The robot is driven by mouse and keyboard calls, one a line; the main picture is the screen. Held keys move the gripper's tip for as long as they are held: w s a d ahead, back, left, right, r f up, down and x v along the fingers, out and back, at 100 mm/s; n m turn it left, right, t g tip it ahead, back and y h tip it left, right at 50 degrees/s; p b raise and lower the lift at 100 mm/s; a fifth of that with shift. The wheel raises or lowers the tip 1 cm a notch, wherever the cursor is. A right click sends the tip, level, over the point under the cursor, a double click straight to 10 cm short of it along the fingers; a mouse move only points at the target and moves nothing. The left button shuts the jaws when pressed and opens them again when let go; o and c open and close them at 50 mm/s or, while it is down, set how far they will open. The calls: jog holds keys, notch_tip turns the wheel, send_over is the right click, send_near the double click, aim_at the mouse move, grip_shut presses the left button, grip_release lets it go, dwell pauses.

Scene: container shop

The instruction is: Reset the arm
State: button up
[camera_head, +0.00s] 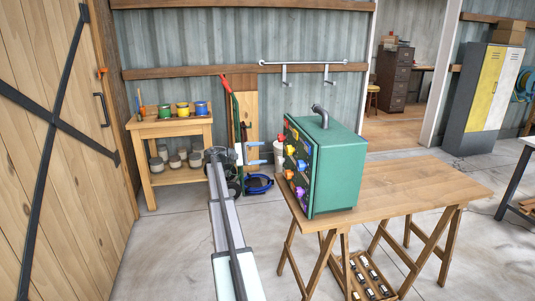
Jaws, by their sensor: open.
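My gripper (265,152) is at the end of my arm, left of the green box and pointing right. Its two light blue fingers are apart, with nothing seen between them. The green box (337,170) stands on a wooden trestle table. Its left face is dark and carries several coloured knobs, seen at a steep angle. A dark bent pipe (320,114) rises from its top. A gap shows between my fingertips and the box in the picture; the true distance is hard to judge.
The wooden table (430,187) is bare right of the box. A crate (369,277) lies beneath it. A wooden shelf stand (175,122) with paint pots is behind left, beside a green hand truck (235,110) and a blue coil (258,184). Open floor lies left of my arm.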

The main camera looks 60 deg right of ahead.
jog(key=shift+w+a, duration=0.25)
dwell(0.6)
